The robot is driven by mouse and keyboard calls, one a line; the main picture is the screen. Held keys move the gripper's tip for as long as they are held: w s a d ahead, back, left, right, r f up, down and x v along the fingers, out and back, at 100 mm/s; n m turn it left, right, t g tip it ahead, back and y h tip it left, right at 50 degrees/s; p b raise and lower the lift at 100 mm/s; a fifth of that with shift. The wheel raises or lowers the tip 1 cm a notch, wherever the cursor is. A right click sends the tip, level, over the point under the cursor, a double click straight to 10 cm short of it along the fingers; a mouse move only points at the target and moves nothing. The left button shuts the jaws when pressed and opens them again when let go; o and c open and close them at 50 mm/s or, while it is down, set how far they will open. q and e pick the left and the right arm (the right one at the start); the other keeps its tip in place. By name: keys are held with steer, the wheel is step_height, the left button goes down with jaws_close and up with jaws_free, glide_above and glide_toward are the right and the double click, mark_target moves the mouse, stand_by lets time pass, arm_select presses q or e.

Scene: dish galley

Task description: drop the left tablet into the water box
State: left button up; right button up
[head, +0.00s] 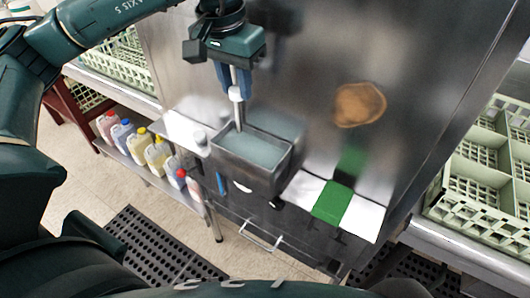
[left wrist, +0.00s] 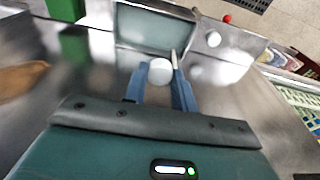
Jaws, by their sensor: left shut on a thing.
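My left gripper (head: 235,91) points down just behind the far rim of the water box in the head view. It is shut on a white round tablet (left wrist: 160,71), which shows between the blue fingertips in the left wrist view. The water box (head: 292,160) is a grey metal box with pale water inside. The held tablet appears above the box's far edge; its exact height is hard to tell. Another white round piece (head: 198,138) lies on the pale ledge left of the box, and it also shows in the left wrist view (left wrist: 213,39). My right gripper is not in view.
A thin pale upright piece (head: 239,116) stands at the box's far edge. Several bottles (head: 157,152) stand on a lower shelf at left. Green racks (head: 490,150) flank the steel counter.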

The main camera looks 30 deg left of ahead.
arm_select(q)
steer(key=shift+w+d+f, duration=0.1)
steer(key=shift+w+f, duration=0.05)
steer(key=shift+f, duration=0.05)
step_height(320, 180, down, 6)
steer(key=b, duration=0.3)
steer(key=shift+r+b, duration=0.15)
steer(key=shift+b, duration=0.15)
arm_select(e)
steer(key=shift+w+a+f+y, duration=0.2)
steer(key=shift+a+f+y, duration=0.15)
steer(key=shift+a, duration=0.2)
arm_select(q)
steer(key=o, duration=1)
steer(key=shift+r, duration=0.1)
